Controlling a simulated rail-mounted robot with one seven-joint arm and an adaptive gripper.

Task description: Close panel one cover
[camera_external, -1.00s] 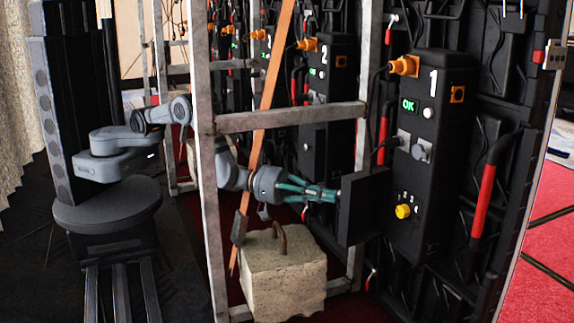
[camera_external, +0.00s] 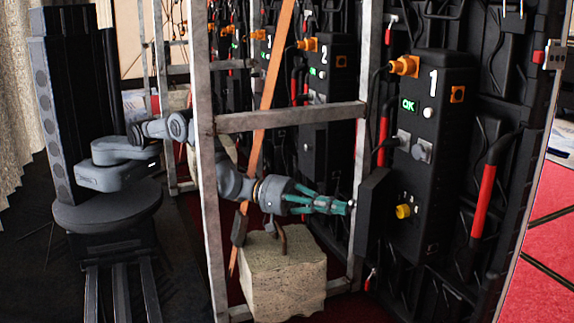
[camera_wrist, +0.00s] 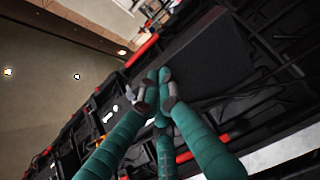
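Panel one (camera_external: 432,130) is a tall black box marked "1", with a lit green OK display, an orange connector and a yellow knob (camera_external: 403,211). Its cover (camera_external: 371,218) is a flat black plate standing out from the panel's lower left side, seen at a steep angle. The yellow knob is uncovered. My gripper (camera_external: 346,206), with green fingers, is at the plate's left edge; I cannot tell whether it touches. In the wrist view the fingertips (camera_wrist: 155,92) are bunched together with nothing visible between them. A flat dark plate, likely the cover (camera_wrist: 205,58), lies beyond them.
A metal frame has an upright (camera_external: 207,190) and a crossbar (camera_external: 290,117) around my arm. A stone block (camera_external: 283,275) with a handle is below my gripper. An orange strap (camera_external: 268,100) slants behind the frame. Panel two (camera_external: 327,110) stands further back.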

